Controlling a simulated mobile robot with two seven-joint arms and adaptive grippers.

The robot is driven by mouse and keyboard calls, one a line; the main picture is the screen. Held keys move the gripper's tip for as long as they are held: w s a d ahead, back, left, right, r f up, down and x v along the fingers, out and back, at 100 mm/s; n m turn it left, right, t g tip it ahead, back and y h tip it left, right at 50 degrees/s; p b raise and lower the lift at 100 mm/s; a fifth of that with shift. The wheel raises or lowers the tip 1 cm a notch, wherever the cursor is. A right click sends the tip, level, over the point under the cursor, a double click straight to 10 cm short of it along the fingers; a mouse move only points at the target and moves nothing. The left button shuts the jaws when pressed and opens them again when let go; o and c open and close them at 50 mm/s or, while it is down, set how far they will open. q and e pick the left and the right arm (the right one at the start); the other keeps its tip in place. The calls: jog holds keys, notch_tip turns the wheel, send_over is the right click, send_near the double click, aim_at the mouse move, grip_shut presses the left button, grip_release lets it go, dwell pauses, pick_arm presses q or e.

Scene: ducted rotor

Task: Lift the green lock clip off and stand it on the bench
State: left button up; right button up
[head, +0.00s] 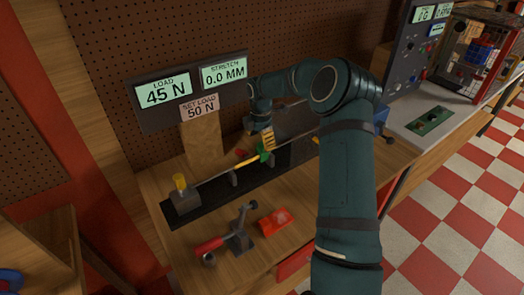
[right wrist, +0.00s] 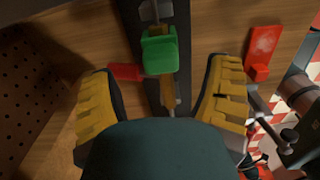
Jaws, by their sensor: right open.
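The green lock clip (head: 263,153) sits on a thin rod above the dark rail, near the middle of the bench, and is partly hidden by my right gripper in the head view. In the right wrist view the clip (right wrist: 160,52) is a green block over the rail, between and just ahead of the fingertips. My right gripper (head: 267,140) is open above the clip, with a yellow finger on each side and a gap to both, as the right wrist view (right wrist: 165,67) shows. My left gripper is not in view. The wooden bench (head: 170,262) has bare wood in front.
A small red part (right wrist: 125,72) lies beside the rail (head: 210,203). A red block (head: 274,220) and a red-handled clamp (head: 238,240) stand on the bench front. Displays (head: 165,92) reading 45 N and 0.0 MM stand behind. Bare wood lies left of the clamp.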

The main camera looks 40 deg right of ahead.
aim_at(262, 144)
jog(key=f, duration=0.4)
jog(key=shift+s+d+f, duration=0.1)
jog(key=shift+d+f, duration=0.1)
jog(key=shift+f, duration=0.1)
jog(key=c, duration=1.2)
